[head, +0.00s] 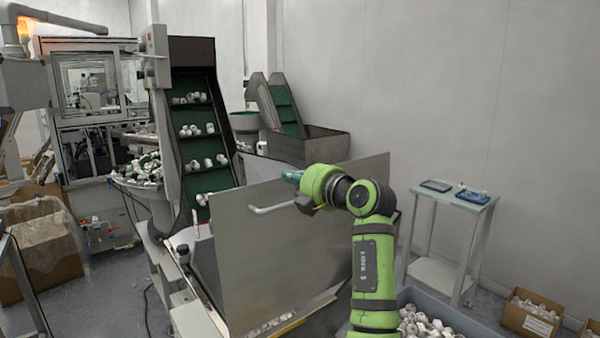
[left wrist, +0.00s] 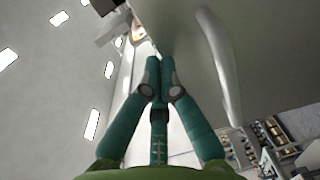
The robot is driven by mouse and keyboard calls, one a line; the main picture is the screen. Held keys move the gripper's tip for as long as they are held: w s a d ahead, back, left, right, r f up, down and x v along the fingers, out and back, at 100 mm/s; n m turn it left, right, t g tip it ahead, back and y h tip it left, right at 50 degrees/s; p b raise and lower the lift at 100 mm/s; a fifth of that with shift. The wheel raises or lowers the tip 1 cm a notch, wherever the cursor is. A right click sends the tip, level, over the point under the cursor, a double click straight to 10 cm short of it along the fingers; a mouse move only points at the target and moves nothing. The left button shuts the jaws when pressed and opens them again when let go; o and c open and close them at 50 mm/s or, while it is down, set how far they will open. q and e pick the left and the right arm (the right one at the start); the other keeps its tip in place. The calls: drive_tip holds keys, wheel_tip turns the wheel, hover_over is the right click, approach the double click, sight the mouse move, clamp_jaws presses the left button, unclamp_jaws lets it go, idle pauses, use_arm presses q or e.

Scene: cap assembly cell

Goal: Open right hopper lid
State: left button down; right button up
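The right hopper lid (head: 300,250) is a large flat grey panel, standing raised and steeply tilted in the middle of the head view. Its pale bar handle (head: 272,209) is near the upper edge; the handle also shows in the left wrist view (left wrist: 221,68). My left gripper (head: 291,177) is at the lid's top edge, beside the handle and not around it. In the left wrist view its teal fingers (left wrist: 160,68) are together with nothing seen between them. Whether the fingertips touch the lid is unclear. The hopper's inside is mostly hidden behind the lid. My right gripper is out of view.
A green cleated conveyor (head: 195,135) carrying white caps rises behind the lid. A small side table (head: 455,197) stands at right. A grey bin of white parts (head: 460,325) and a cardboard box (head: 531,315) are on the floor at right.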

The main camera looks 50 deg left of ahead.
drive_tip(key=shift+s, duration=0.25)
use_arm(q)
drive_tip(key=a+h, duration=0.2)
drive_tip(key=a, duration=0.4)
drive_tip(key=shift+w+f, duration=0.25)
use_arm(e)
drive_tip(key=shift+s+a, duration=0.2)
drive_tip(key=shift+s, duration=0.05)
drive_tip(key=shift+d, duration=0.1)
